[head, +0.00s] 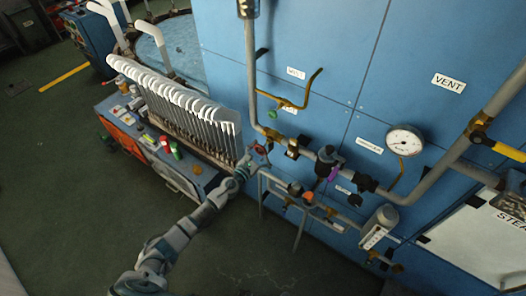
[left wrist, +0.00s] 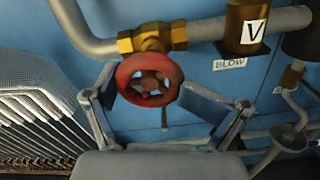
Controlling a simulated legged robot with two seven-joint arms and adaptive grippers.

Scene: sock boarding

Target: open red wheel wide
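The red wheel (left wrist: 150,80) is a round spoked handwheel on a brass valve (left wrist: 152,38), on a grey pipe in front of the blue panel. In the left wrist view it sits between the two spread fingers of my left gripper (left wrist: 165,105), a little beyond the palm. The fingers look apart from its rim, but I cannot tell whether either touches it. In the head view my left gripper (head: 246,166) is at the small red wheel (head: 261,149), right of the rack of white forms. My right gripper is not in view.
A rack of white sock forms (head: 180,97) stands close on the left, above a bench with small cans (head: 175,150). Grey pipes, a gauge (head: 404,140) and other valves fill the panel to the right. The floor (head: 100,220) in front is open.

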